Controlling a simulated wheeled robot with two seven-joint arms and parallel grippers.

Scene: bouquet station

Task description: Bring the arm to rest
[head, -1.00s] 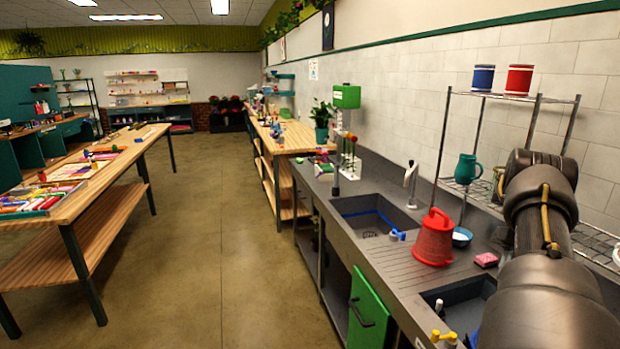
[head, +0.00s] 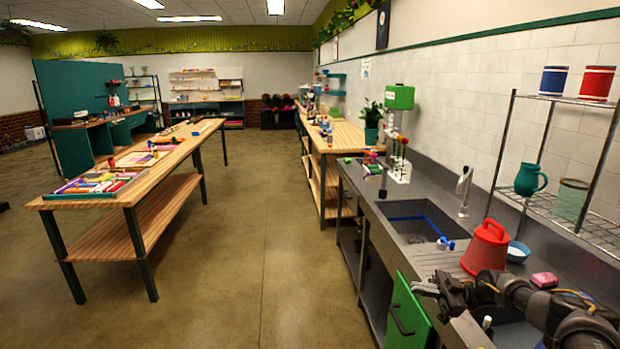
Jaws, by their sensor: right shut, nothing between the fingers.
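My right gripper (head: 437,287) shows at the lower right in the head view, in front of the sink counter (head: 440,262). It is shut and empty, its fingers pointing left over the counter's front edge, near the open green cabinet door (head: 406,312). My right arm comes in from the lower right corner, low over the counter. The red watering can (head: 486,246) stands on the counter just behind the gripper, and I see a gap between them in the picture. My left gripper is not in view.
A wire rack (head: 560,210) at the right holds a teal jug (head: 530,180), a blue spool (head: 553,80) and a red spool (head: 597,83). A pink sponge (head: 544,279) and a small bowl (head: 517,251) lie near the arm. A wooden table (head: 150,178) stands left; the floor (head: 235,270) between is clear.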

